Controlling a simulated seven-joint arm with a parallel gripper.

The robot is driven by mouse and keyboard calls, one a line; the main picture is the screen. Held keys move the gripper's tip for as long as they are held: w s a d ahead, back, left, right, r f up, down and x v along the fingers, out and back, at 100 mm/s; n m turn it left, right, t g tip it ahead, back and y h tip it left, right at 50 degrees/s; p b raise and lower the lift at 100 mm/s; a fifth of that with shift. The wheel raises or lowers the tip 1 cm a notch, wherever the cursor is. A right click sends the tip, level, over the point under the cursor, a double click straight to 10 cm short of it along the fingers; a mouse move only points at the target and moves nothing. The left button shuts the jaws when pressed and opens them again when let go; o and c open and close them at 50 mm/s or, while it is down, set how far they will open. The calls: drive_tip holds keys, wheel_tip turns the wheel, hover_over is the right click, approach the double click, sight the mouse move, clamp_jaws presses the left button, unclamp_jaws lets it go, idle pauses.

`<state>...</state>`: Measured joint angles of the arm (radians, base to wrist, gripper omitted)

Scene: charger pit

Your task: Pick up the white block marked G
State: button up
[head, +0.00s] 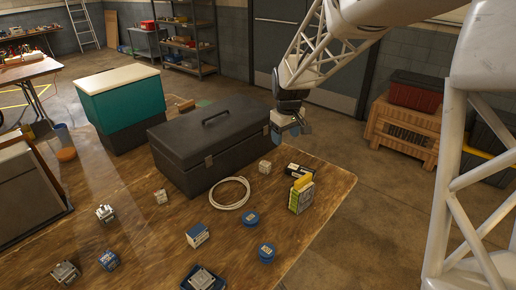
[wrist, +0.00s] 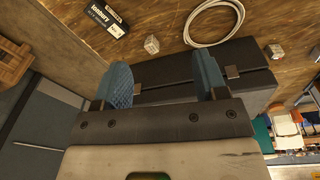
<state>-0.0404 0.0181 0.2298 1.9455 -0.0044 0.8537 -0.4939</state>
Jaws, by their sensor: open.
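Two small whitish blocks lie on the wooden table (head: 325,183). One block (head: 265,167) is in front of the toolbox's right end, and the other block (head: 161,196) is left of the toolbox's front. The nearer one also shows in the wrist view (wrist: 152,45), above the gap between my fingers. I cannot read a G on either. My gripper (head: 291,131) is open and empty, with blue fingers, beside the toolbox's right end. In the wrist view my gripper (wrist: 163,80) has its fingers wide apart, with the toolbox between and beyond them.
A dark toolbox (head: 205,148) stands close to the nearer block. Metal parts and small boxes are spread across the front left.

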drive_tip(key=w+a+f+n, duration=0.2)
drive_tip(key=w+f, duration=0.9)
drive_tip(key=w, duration=0.2)
drive_tip(key=n+g, duration=0.1)
drive_tip(key=n, duration=0.1)
hover_over(265, 163)
wheel_tip(265, 163, down, 12)
drive_tip(key=shift+r, duration=0.1)
drive_tip(key=shift+f, duration=0.25)
drive_tip(key=shift+f, duration=1.25)
drive_tip(key=shift+f, duration=2.6)
